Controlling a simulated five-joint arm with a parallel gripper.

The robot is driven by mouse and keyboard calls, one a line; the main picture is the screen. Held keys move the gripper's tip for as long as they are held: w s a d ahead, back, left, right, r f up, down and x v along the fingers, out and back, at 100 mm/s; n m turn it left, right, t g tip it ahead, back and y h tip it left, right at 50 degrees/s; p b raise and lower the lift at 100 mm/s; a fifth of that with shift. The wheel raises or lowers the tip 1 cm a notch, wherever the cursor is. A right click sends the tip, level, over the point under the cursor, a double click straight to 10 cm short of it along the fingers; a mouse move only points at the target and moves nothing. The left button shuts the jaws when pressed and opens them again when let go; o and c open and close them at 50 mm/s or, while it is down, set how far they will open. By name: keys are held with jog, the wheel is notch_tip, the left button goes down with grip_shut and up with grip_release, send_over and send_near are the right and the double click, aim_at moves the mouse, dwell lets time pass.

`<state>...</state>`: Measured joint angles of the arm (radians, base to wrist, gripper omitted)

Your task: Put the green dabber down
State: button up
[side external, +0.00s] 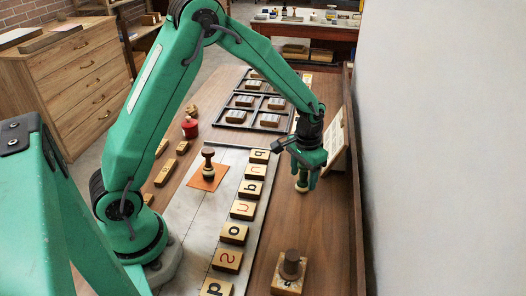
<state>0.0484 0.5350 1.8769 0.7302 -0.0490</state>
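My gripper (304,168) is at the right, low over the brown table strip between the row of letter blocks and the wall. Another dabber (208,170), with a brown knob and a pale lower part, stands upright on an orange square (202,184) left of the letter blocks.
A row of letter blocks (243,210) runs along the grey slab (200,220). A knobbed block (290,270) stands at the front right. A pale upright board (335,143) is just behind my gripper. Black trays (240,117) lie further back. Bare table lies in front of my gripper.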

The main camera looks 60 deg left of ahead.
jog(key=shift+r, duration=0.1)
notch_tip(320, 180, up, 12)
jog(key=shift+f, duration=0.1)
dwell(0.9)
jog(key=shift+s+r, duration=0.1)
jog(key=shift+r, duration=0.15)
jog(key=shift+s+r, duration=0.15)
jog(key=shift+r, duration=0.05)
jog(key=s+a+r+t, duration=0.1)
jog(key=s+r, duration=0.3)
jog(key=s, duration=0.7)
jog(key=s+a+r+t, duration=0.1)
jog(key=s+r+t, duration=0.3)
jog(key=s, duration=0.6)
jog(key=shift+s+r+t, duration=0.3)
jog(key=shift+s+r, duration=0.05)
jog(key=shift+a, duration=0.1)
